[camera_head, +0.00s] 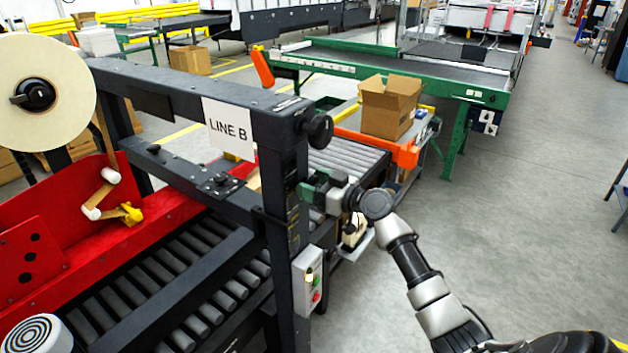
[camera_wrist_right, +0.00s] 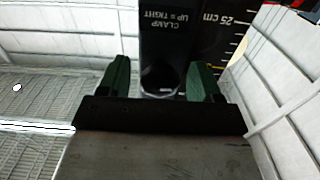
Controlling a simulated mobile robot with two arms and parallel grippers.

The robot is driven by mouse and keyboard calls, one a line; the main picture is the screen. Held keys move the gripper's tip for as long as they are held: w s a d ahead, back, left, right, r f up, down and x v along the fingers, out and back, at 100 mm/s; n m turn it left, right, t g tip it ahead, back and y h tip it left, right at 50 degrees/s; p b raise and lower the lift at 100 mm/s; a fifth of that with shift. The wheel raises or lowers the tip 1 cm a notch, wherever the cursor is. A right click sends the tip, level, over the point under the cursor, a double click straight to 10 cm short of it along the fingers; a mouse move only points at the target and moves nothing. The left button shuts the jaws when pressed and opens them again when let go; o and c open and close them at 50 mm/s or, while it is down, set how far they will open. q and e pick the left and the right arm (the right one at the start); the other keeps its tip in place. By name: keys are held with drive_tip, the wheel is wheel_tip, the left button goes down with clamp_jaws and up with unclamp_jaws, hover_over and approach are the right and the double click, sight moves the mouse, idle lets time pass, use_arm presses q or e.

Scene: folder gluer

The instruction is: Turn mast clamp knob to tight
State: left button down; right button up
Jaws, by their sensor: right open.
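The mast clamp knob (camera_wrist_right: 160,78) is a dark, rounded shape below a "CLAMP UP = TIGHT" label (camera_wrist_right: 167,22) in the right wrist view. My right gripper (camera_wrist_right: 160,80) is open, with one green finger on each side of the knob; I cannot tell whether they touch it. In the head view my right gripper (camera_head: 308,193) is at the right face of the dark mast (camera_head: 290,200), below a round black knob (camera_head: 320,130) at the mast's top end. The gripper hides the clamp knob there. My left gripper is out of view.
A centimetre scale (camera_wrist_right: 232,30) runs beside the label. A control box (camera_head: 307,282) with buttons sits low on the mast. A roller conveyor (camera_head: 190,290) and red tape machine (camera_head: 70,250) lie left. A cardboard box (camera_head: 388,108) stands behind.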

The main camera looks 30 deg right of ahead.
drive_tip(key=shift+c, duration=0.2)
drive_tip(key=c, duration=0.9)
drive_tip(key=shift+o, duration=0.2)
